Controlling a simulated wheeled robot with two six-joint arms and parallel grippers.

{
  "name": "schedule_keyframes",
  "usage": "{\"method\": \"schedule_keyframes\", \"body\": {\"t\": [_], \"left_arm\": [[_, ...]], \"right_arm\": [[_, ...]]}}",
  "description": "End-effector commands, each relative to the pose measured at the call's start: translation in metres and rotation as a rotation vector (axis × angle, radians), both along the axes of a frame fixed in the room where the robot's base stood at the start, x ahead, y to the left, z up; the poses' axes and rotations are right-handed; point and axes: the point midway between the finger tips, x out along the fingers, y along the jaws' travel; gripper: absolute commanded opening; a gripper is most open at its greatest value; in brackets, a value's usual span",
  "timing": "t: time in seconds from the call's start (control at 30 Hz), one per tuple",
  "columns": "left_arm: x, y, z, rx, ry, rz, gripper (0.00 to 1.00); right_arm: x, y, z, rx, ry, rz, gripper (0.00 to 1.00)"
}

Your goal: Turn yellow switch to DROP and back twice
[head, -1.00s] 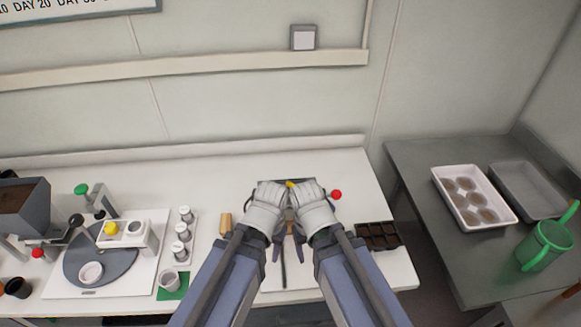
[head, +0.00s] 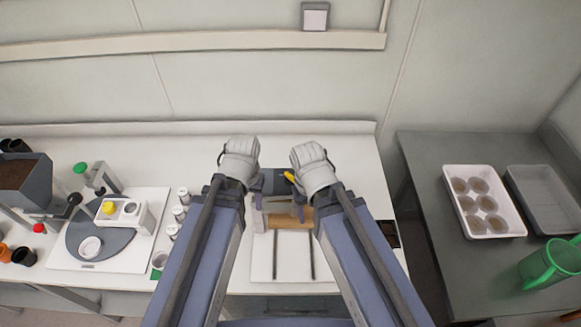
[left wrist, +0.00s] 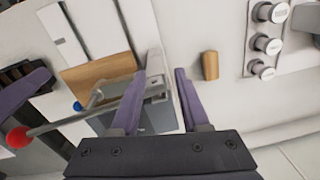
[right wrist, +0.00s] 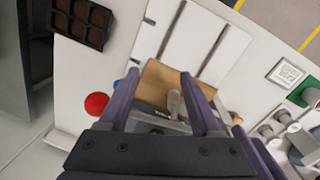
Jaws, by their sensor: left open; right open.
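The yellow switch (head: 290,177) shows in the head view as a small yellow piece on a dark grey device (head: 273,183), partly covered by my right gripper. I cannot make out the yellow part or its setting in the wrist views. My left gripper (head: 257,198) is open at the left of the device; in the left wrist view its fingers (left wrist: 158,90) stand apart near a metal lever. My right gripper (head: 299,203) is open at the right side of the device; in the right wrist view a pale knob-like part (right wrist: 174,104) shows between its fingers (right wrist: 160,88).
A red ball (left wrist: 18,137) ends the metal lever. A wooden board (head: 289,219) lies in front of the device, near a white panel with dark rails (head: 293,255). A dark cell tray (right wrist: 83,20) is right.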

Motion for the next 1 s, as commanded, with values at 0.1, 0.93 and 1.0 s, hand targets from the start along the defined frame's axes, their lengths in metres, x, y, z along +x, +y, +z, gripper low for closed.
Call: {"method": "schedule_keyframes", "body": {"t": [0.1,0.93,1.0], "left_arm": [[0.009,0.015,0.014,-0.015,-0.015,0.050,0.46],[0.129,-0.080,0.036,-0.056,-0.015,0.801,0.46],[0.134,-0.095,0.036,-0.053,-0.012,0.865,0.46]], "right_arm": [[0.000,0.000,0.014,0.000,0.000,-0.002,0.65],[0.000,0.000,0.037,0.001,0.000,-0.006,0.65],[0.000,0.000,0.037,0.001,0.000,-0.006,0.65]]}}
